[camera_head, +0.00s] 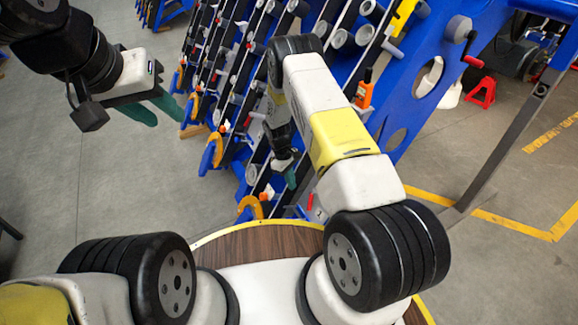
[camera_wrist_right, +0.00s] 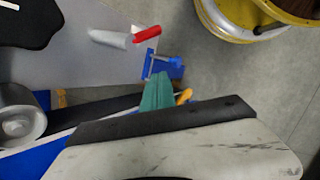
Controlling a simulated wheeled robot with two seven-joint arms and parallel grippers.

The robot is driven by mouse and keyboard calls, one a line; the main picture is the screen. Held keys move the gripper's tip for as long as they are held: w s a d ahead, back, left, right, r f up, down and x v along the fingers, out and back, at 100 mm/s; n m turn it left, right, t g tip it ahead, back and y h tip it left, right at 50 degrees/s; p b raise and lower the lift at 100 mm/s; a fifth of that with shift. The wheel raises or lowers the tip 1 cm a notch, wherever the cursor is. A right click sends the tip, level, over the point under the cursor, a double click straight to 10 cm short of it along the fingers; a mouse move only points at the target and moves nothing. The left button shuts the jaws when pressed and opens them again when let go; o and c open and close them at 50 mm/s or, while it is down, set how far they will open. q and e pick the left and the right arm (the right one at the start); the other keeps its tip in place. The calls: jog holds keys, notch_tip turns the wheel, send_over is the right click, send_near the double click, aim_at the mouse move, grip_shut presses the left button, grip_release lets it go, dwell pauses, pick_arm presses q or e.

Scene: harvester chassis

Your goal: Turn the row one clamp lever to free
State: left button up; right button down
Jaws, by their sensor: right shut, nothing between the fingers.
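In the right wrist view a lever with a red handle end (camera_wrist_right: 147,34) and a grey body lies beyond a blue clamp bracket (camera_wrist_right: 174,71) with a metal pin. I cannot tell which of these parts is the row one lever. A small red piece (camera_head: 310,202) also shows in the head view, right of my right gripper (camera_head: 288,178). The right gripper's teal fingers (camera_wrist_right: 157,92) are shut and empty, their tips close to the blue bracket; contact cannot be told. My left gripper (camera_head: 150,108) hangs over bare floor at left, its teal fingers apart and empty.
A blue chassis frame (camera_head: 428,75) with slanted rows of rollers and yellow-orange hooks (camera_head: 211,152) fills the middle. A red stand (camera_head: 482,92) is at right.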

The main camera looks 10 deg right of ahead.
aim_at(311, 201)
jog(key=s+d+f, duration=0.4)
jog(key=f, duration=0.2)
jog(key=shift+f, duration=0.4)
jog(key=shift+d, duration=0.1)
jog(key=shift+d, duration=0.1)
